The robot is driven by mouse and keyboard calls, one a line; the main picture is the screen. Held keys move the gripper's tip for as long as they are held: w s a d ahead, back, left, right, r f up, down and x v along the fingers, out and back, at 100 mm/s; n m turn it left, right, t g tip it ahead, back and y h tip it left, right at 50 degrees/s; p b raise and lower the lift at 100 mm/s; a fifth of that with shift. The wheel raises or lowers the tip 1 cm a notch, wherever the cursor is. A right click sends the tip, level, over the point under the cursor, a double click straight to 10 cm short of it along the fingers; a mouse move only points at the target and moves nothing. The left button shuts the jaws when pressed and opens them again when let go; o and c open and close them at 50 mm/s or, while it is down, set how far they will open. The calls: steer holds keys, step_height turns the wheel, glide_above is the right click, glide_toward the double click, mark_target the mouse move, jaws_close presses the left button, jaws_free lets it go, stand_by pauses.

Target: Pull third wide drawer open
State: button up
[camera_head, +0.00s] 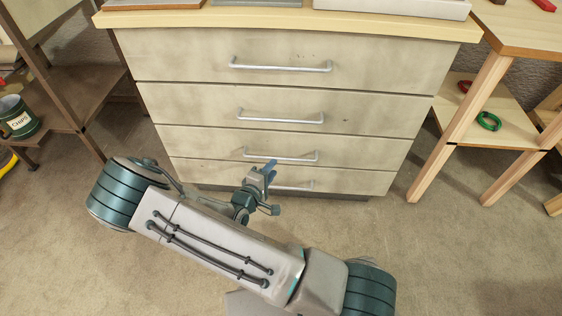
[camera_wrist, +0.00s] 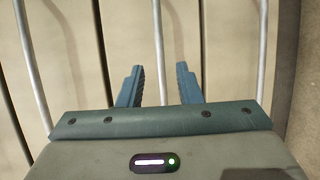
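A beige chest has wide drawers stacked one above another, each with a silver bar handle. The third wide drawer (camera_head: 215,147) is shut, and its handle (camera_head: 298,158) spans the middle of its front. My gripper (camera_head: 267,168) is in front of the chest by this handle, partly covering it in the head view. In the wrist view, my gripper (camera_wrist: 160,83) is open, with one finger on each side of the third handle (camera_wrist: 158,35), which runs between them. I cannot tell whether the fingers touch the bar.
The second handle (camera_wrist: 34,65) and bottom handle (camera_wrist: 262,50) lie to either side in the wrist view. A wooden table (camera_head: 480,90) stands right of the chest, a brown shelf (camera_head: 85,90) left. Carpet (camera_head: 450,250) is clear in front.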

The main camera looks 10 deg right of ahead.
mark_target(281, 158)
steer(key=b+x, duration=0.1)
steer(key=x, duration=0.6)
steer(key=shift+b, duration=0.4)
jaws_close()
